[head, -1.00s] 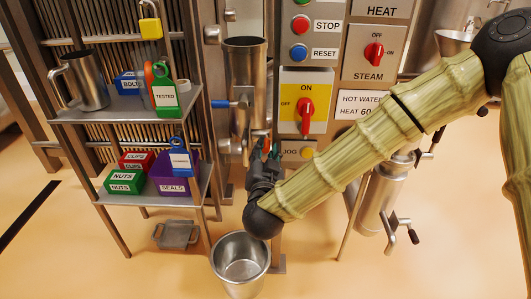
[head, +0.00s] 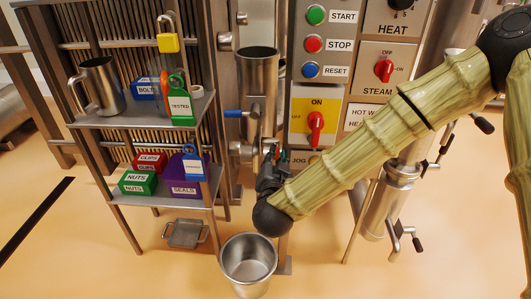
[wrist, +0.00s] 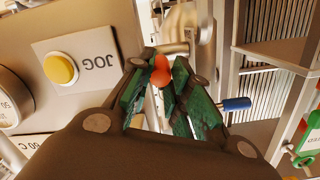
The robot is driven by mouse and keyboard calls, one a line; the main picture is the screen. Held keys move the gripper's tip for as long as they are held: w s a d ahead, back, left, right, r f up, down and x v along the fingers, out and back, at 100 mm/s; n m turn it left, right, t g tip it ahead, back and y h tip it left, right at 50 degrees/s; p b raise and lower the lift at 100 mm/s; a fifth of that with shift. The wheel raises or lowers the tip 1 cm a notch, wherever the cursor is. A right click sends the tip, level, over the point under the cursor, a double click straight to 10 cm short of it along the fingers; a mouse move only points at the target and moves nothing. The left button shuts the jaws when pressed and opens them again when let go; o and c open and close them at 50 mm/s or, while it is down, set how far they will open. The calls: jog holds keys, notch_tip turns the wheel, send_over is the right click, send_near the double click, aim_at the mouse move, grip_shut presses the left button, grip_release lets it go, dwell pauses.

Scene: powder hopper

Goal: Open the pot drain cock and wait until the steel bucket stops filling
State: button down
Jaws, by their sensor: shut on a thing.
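My gripper (head: 272,153) is shut on a small orange-red handle (wrist: 161,72), which shows between its green fingertips in the wrist view. The handle sits at the steel pipe fitting (head: 243,148) below the tall steel cylinder, and looks like the drain cock. My fingers hide most of it, so I cannot tell how far it is turned. The steel bucket (head: 249,283) stands upright on the floor below my gripper. Its inside looks like bare grey metal, and no stream into it is visible.
The steel cylinder (head: 258,75) has a blue lever (head: 233,114) on its left. A control panel (head: 333,75) with buttons and red switches is close on the right. A small tray (head: 186,233) lies on the floor.

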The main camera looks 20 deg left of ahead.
jog(key=shift+r, duration=0.15)
jog(key=c, duration=1.6)
grip_release()
jog(key=shift+o, duration=0.2)
jog(key=v, duration=1.2)
jog(key=shift+d, duration=0.1)
